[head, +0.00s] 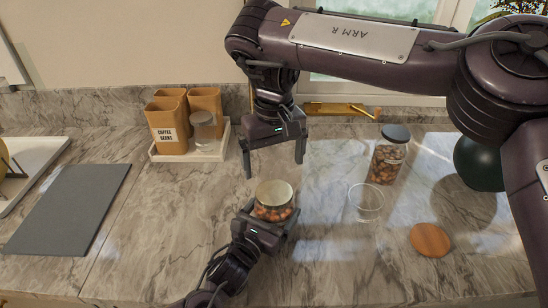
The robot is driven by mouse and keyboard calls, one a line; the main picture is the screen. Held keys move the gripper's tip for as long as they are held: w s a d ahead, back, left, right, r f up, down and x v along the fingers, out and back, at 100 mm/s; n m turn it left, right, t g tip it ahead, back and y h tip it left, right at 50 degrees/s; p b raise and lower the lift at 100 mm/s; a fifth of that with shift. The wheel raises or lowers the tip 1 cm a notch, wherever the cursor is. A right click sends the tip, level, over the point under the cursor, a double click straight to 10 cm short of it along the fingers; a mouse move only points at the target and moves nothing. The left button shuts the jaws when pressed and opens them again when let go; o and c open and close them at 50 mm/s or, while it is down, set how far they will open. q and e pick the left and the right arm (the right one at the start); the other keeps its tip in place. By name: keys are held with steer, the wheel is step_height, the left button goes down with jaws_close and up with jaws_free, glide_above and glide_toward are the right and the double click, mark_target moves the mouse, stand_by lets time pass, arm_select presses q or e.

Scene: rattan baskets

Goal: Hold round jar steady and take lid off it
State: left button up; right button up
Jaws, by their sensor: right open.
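The round jar (272,213) is short and clear, with reddish-brown contents. It stands upright on the marble counter in the middle of the head view, and its pale round lid (274,193) sits on top. My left gripper (272,221) comes from below and is around the jar's lower front, with a finger on either side; the contact is partly hidden. My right gripper (274,170) hangs from above, behind and over the jar. Its fingers are wide apart, pointing down, with nothing between them and clear of the lid.
A tall jar (388,160) with a dark lid, a clear glass (366,203) and a round wooden disc (431,240) stand to the right. A white tray (165,156) with canisters is at the back left. A grey board (70,210) lies left. Counter between is free.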

mark_target(274, 192)
step_height(274, 192, down, 8)
steer(key=shift+r, duration=0.1)
stand_by(0.4)
